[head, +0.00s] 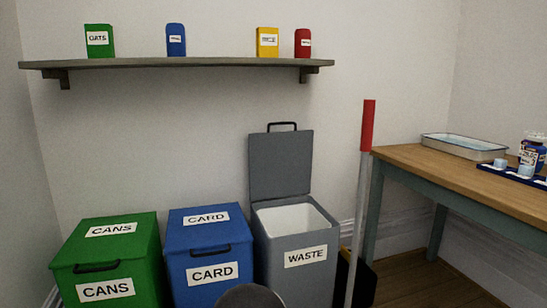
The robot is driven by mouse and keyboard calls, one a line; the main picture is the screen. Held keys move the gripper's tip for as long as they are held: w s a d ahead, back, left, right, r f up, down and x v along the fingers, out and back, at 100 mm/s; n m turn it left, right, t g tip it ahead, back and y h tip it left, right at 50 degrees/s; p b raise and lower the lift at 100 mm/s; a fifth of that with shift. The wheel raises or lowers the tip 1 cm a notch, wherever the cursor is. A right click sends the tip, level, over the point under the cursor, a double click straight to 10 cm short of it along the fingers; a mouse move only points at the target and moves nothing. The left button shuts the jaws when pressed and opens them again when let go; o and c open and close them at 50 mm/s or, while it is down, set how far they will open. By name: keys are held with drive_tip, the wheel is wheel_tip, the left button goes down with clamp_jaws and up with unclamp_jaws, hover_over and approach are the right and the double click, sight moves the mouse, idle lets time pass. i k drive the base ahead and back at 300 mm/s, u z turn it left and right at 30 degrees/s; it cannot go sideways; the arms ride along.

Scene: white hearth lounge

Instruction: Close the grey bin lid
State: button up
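The grey bin (297,265), labelled WASTE, stands against the back wall, right of the blue bin. Its grey lid (281,165) is open and stands upright at the back of the bin, with a dark handle (282,125) along its top edge. The white inside of the bin shows. My gripper cannot be made out in the head view. A dark rounded shape at the bottom edge, in front of the blue and grey bins, may be part of my arm.
A closed blue CARD bin (208,254) and a closed green CANS bin (108,262) stand to the left. A red-handled pole (367,125) stands close at the grey bin's right. A wooden table (465,182) is at the right. A shelf (180,63) hangs above the bins.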

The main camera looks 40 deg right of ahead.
sight(279, 163)
drive_tip(key=z, duration=2.7)
drive_tip(key=k, duration=0.75)
drive_tip(key=u, duration=0.9)
drive_tip(key=i, duration=1)
